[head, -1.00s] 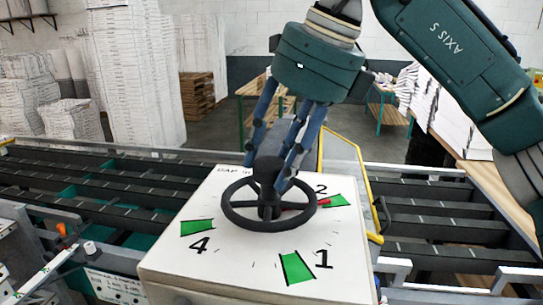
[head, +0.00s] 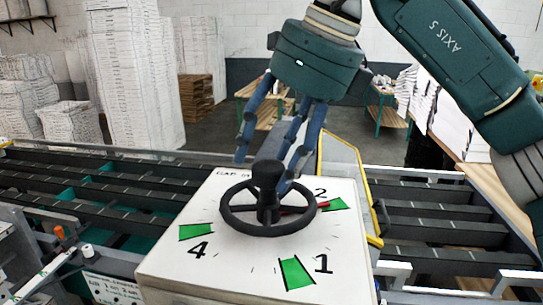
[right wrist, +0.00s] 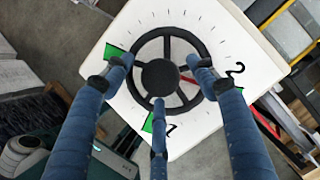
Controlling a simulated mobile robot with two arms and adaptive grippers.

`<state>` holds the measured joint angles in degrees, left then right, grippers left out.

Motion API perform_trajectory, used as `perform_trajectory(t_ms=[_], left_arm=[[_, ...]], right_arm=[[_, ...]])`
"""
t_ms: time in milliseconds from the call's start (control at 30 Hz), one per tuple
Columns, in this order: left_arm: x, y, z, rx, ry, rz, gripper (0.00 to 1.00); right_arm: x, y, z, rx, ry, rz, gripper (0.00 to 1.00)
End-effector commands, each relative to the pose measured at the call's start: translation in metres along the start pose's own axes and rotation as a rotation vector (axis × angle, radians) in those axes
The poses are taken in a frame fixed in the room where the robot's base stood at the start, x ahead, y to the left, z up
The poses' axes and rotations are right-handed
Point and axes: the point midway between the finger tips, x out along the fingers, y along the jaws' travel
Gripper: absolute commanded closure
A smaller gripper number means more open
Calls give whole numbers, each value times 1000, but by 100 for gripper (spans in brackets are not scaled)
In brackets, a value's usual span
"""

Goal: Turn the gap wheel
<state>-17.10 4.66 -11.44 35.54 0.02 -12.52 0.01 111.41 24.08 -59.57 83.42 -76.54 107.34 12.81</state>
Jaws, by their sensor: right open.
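The gap wheel (head: 232,217) is a black spoked handwheel with a raised hub knob (head: 267,170). It lies flat on top of a white box (head: 215,262) marked with numbers and green patches. A red pointer (head: 305,209) under the wheel points toward the 2 and its green patch. My right gripper (head: 264,162) is above the wheel, with three blue fingers spread open around the hub, pointing down. In the right wrist view the wheel (right wrist: 167,34) shows beneath the open fingers (right wrist: 162,75), which are apart from the hub. My left gripper is not in view.
Dark conveyor rails (head: 120,185) run behind and beside the box. A yellow-edged clear guard (head: 345,180) stands just right of the box. Paper stacks (head: 135,75) and a wooden bench (head: 470,160) are farther back.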

Motion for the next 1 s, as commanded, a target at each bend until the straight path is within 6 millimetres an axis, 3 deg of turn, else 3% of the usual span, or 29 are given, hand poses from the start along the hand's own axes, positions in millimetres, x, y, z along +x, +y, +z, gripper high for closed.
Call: perform_trajectory(t_ms=[500, 700, 1000], left_arm=[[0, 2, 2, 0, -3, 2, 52], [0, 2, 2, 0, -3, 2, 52], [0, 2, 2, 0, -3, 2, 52]], right_arm=[[-98, -1, 2, 2, -5, -4, 42], [-114, -1, 2, 2, -4, -2, 42], [-115, -1, 2, 0, -4, -1, 42]])
